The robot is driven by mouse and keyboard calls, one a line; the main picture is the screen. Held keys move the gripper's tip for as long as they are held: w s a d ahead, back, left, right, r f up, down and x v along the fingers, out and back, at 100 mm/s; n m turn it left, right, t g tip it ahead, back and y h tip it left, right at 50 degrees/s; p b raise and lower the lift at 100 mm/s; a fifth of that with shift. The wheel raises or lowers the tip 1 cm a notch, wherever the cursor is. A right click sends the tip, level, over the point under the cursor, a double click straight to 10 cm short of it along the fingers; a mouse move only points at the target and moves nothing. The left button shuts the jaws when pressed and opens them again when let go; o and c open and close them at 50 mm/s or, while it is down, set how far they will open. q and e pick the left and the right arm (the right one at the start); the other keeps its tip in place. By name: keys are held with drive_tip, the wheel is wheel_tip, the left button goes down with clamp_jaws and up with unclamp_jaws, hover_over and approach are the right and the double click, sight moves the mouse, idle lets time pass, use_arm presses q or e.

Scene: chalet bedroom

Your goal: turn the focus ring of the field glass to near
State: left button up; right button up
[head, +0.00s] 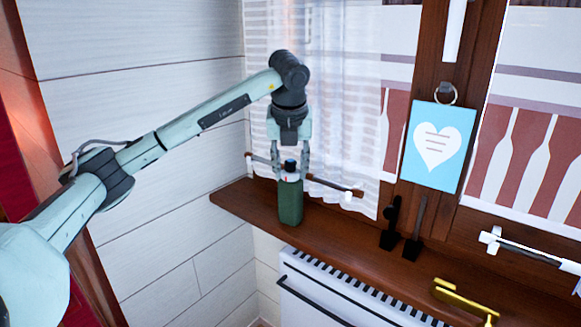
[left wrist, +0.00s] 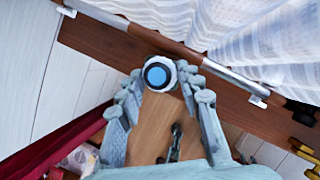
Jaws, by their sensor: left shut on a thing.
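The field glass (head: 290,203) stands upright on the wooden windowsill (head: 345,236) as a dark green body. Its pale ring and round blue eyepiece (left wrist: 157,74) face up into the left wrist view. My left gripper (head: 290,176) points down over it, fingers on either side of its top. In the left wrist view the fingertips (left wrist: 162,78) are shut on the pale ring around the eyepiece. The fingers partly hide the ring, and no near mark is readable. My right gripper is in neither view.
A sheer curtain (head: 335,110) and a thin rod (head: 335,187) are close behind my gripper. Black upright pieces (head: 391,225) and a brass handle (head: 462,297) are to the right. A white radiator (head: 330,299) is below. Bare sill separates the glass from the black pieces.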

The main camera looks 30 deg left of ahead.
use_arm(q)
drive_tip(key=shift+c, duration=0.8)
